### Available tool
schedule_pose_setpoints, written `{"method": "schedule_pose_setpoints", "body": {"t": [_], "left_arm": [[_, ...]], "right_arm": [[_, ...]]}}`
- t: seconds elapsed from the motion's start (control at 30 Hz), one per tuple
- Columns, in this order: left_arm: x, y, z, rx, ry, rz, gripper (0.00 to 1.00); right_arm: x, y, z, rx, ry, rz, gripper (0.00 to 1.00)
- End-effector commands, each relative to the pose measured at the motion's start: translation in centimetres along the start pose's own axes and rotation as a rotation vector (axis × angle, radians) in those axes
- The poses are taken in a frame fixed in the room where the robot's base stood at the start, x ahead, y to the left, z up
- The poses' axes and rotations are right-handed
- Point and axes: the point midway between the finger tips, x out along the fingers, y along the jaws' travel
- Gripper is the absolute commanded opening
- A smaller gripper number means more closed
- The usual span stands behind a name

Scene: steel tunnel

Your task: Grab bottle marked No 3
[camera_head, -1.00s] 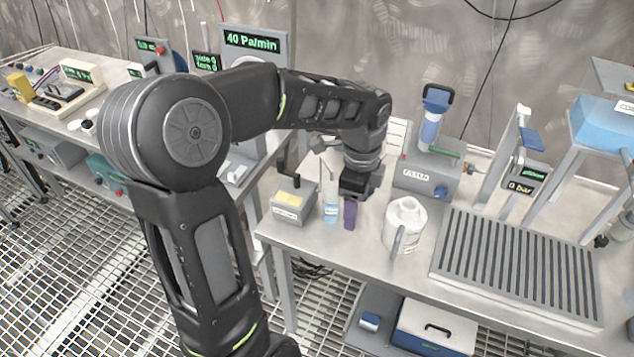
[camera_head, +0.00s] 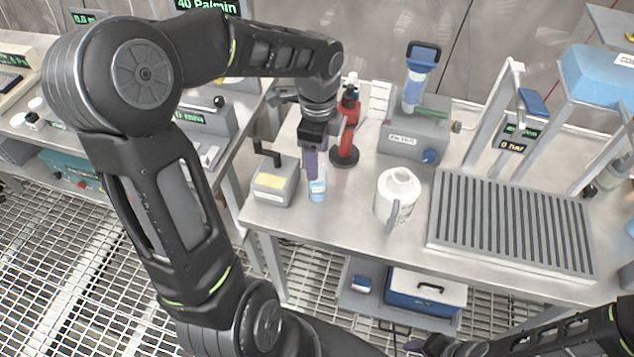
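A small clear bottle with a light-blue label (camera_head: 318,189) stands on the steel bench. No number can be read on it. A white jug-like bottle with a handle (camera_head: 399,193) stands to its right, also without a readable number. My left gripper (camera_head: 312,170) points down with purple fingers, directly at the small bottle's upper part and partly covering it. I cannot tell whether the fingers are around the bottle or in front of it, nor how far they are apart.
A grey box with a black handle (camera_head: 272,182) stands close left of the small bottle. A red stand (camera_head: 347,130) is just behind it on the right. A filter unit (camera_head: 412,135) and a slotted grey rack (camera_head: 510,225) stand farther right. The bench front is clear.

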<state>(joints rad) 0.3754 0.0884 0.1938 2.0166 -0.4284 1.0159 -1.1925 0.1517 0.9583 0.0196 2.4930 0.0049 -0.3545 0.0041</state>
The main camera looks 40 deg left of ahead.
Motion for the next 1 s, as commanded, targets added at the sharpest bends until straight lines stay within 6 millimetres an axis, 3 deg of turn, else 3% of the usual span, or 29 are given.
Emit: {"method": "schedule_pose_setpoints", "body": {"t": [0.37,0.7,1.0], "left_arm": [[0.6,0.0,0.0,-0.001,0.0,0.0,0.64],[4.9,-0.1,0.1,0.001,0.0,0.004,0.64],[5.5,-0.2,0.1,-0.001,0.0,-0.001,0.64]], "right_arm": [[-0.1,0.0,0.0,0.0,0.0,0.0,0.4],[-1.0,-0.3,0.1,0.002,-0.003,0.004,0.4],[-1.0,-0.3,0.1,0.003,-0.004,0.004,0.4]]}}
